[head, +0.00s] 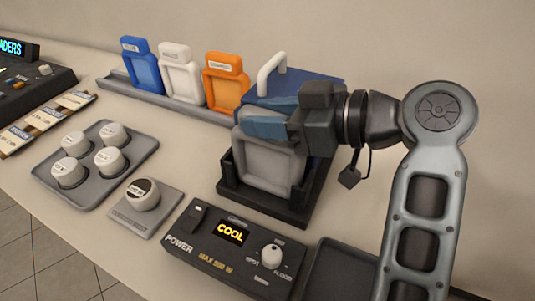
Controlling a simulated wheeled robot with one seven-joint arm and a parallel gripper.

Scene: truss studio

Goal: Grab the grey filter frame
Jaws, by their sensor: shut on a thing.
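The grey filter frame (268,167) stands upright in a black holder (264,206) right of the picture's middle. My gripper (262,121) reaches in from the right at the top of the frame, with its bluish fingers shut on the frame's upper part. The fingers and gripper body hide the top of the frame. The frame's lower edge is still inside the holder.
Blue (142,67), white (180,75) and orange (227,84) frames stand in a rail (117,83) at the back. A blue box with a white handle (271,69) is behind my gripper. A power box (228,254) stands in front, a tray (127,171) of white-capped jars at left.

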